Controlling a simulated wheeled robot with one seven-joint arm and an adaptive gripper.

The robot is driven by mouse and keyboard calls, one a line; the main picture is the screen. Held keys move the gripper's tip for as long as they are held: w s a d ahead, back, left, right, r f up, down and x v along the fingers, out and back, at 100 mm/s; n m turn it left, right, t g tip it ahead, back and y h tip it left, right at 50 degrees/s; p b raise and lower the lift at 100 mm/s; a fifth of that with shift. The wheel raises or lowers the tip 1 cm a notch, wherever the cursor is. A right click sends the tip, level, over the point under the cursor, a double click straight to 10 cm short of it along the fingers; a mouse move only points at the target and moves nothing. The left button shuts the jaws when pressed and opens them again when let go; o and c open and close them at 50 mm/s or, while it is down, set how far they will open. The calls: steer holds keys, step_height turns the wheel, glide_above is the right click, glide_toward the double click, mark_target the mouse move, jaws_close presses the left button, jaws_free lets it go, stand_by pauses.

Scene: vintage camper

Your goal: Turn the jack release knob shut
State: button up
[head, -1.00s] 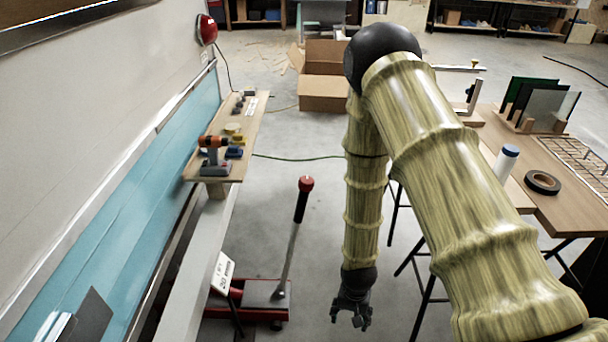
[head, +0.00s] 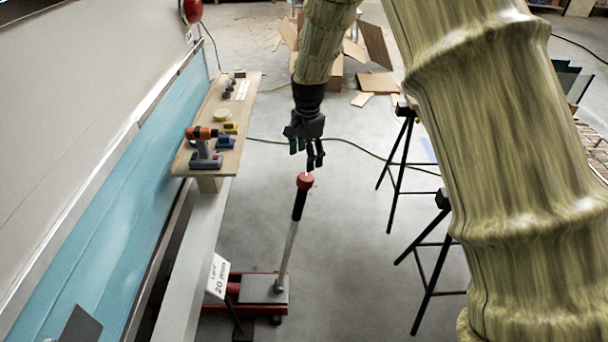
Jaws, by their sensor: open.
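The jack (head: 262,290) is a low red frame with a grey plate on the floor at lower centre, partly hidden under the grey beam. Its handle (head: 289,250) rises from the plate, grey below and black above. A round red knob (head: 305,181) tops the handle. My gripper (head: 307,160) points downward just above the red knob, its dark fingers open and empty. From this angle I cannot tell whether the fingertips touch the knob. I cannot tell which way the knob is turned.
A wooden shelf (head: 237,100) on the left bears an orange drill (head: 203,145) and small tools. A white sign (head: 218,276) reading "20 mm" leans by the jack. Black trestle legs (head: 433,265) stand at right. A green cable (head: 375,155) crosses the floor. Floor between jack and trestles is clear.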

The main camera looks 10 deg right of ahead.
mark_target(305, 177)
step_height(305, 177, down, 7)
steer(key=shift+w+a+r+p, duration=0.1)
steer(key=shift+w+r+p, duration=0.1)
steer(key=shift+p, duration=0.3)
steer(key=shift+s+f, duration=0.25)
steer(key=shift+f, duration=0.35)
steer(key=shift+w+f, duration=0.2)
steer(key=shift+f, duration=0.5)
steer(key=shift+s, duration=0.1)
steer(key=shift+r, duration=0.1)
steer(key=shift+c, duration=0.2)
steer(key=c, duration=1)
